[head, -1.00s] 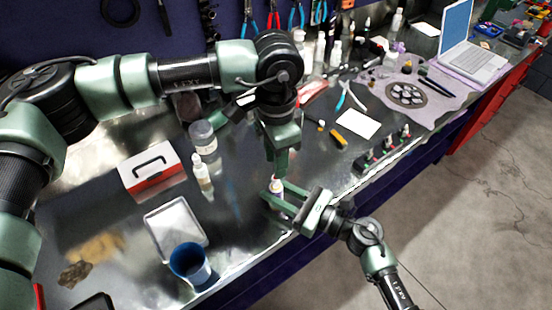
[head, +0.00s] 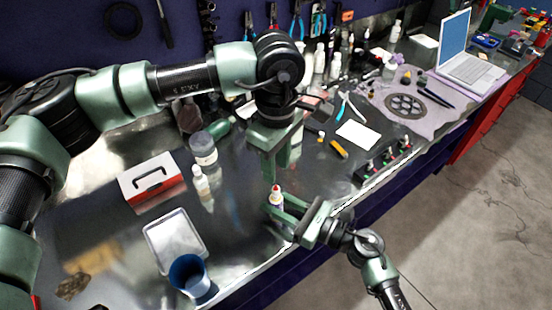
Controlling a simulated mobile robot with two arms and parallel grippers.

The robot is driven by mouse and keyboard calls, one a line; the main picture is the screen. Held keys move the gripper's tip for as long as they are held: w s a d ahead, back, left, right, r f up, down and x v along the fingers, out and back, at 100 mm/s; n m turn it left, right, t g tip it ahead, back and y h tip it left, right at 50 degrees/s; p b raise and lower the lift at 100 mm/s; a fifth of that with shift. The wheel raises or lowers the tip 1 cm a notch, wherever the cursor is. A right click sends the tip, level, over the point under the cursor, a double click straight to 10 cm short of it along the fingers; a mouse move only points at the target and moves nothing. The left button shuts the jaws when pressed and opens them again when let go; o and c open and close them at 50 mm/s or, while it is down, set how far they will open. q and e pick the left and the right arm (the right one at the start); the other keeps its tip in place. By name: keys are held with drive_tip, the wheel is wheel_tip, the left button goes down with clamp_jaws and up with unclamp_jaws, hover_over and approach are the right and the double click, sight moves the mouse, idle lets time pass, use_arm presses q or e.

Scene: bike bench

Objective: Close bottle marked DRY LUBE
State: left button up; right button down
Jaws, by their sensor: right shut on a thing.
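My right gripper (head: 274,206), coming from the lower right, is shut on this bottle's body. My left gripper (head: 277,178) points down just above the bottle's red top. Its fingers look parted, with nothing visible between them. The red top appears to sit on the bottle, but I cannot tell whether it is tight.
Another white bottle (head: 201,184) and a clear jar (head: 203,149) stand to the left. A red-and-white box (head: 152,182), a metal tray (head: 174,242) and a blue cup (head: 190,275) are farther left. A white card (head: 358,135) lies to the right.

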use_arm(q)
drive_tip(key=n, duration=0.7)
drive_tip(key=shift+r+n, duration=0.3)
drive_tip(key=shift+r, duration=0.05)
drive_tip(key=n, duration=0.6)
drive_tip(key=shift+r+n, duration=0.25)
drive_tip(key=shift+n, duration=0.05)
drive_tip(key=shift+f, duration=0.1)
drive_tip(key=shift+f, duration=3.9)
clamp_jaws()
